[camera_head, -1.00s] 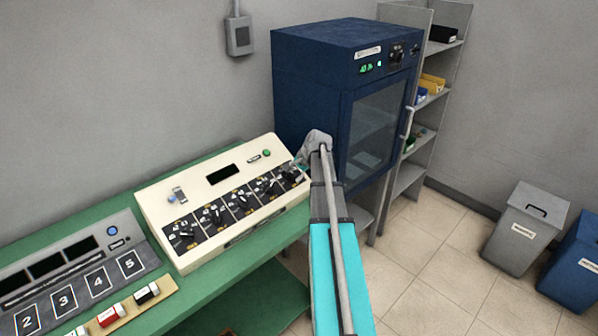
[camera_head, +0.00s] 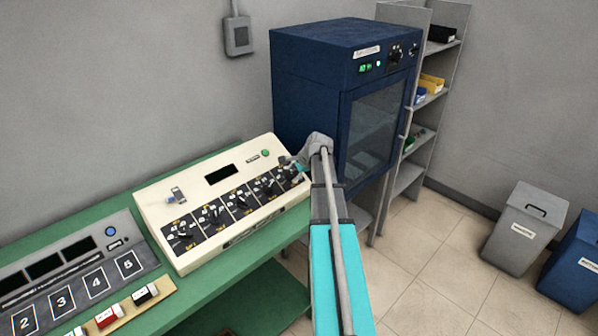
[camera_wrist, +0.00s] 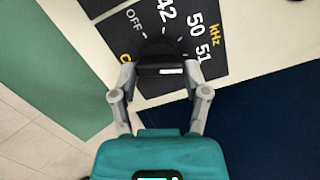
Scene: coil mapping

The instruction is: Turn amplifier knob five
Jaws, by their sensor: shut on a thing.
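The cream amplifier (camera_head: 155,215) stands on the green bench and has a row of black knobs on dark panels along its front. My gripper (camera_head: 294,168) is at the far right end of this row, at knob five, which it partly covers in the head view. In the wrist view, my gripper (camera_wrist: 163,75) is shut on the black knob (camera_wrist: 158,50), with one grey finger on each side. The knob carries a white mark. The dial around it reads OFF, 42, 50, 51 and kHz; other marks are hidden by the knob and fingers.
A dark blue cabinet (camera_head: 310,90) with a glass door stands close behind my gripper. A grey numbered device (camera_head: 70,265) sits to the left on the green bench (camera_head: 195,290). Grey shelves (camera_head: 440,80) and bins (camera_head: 525,225) stand to the right.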

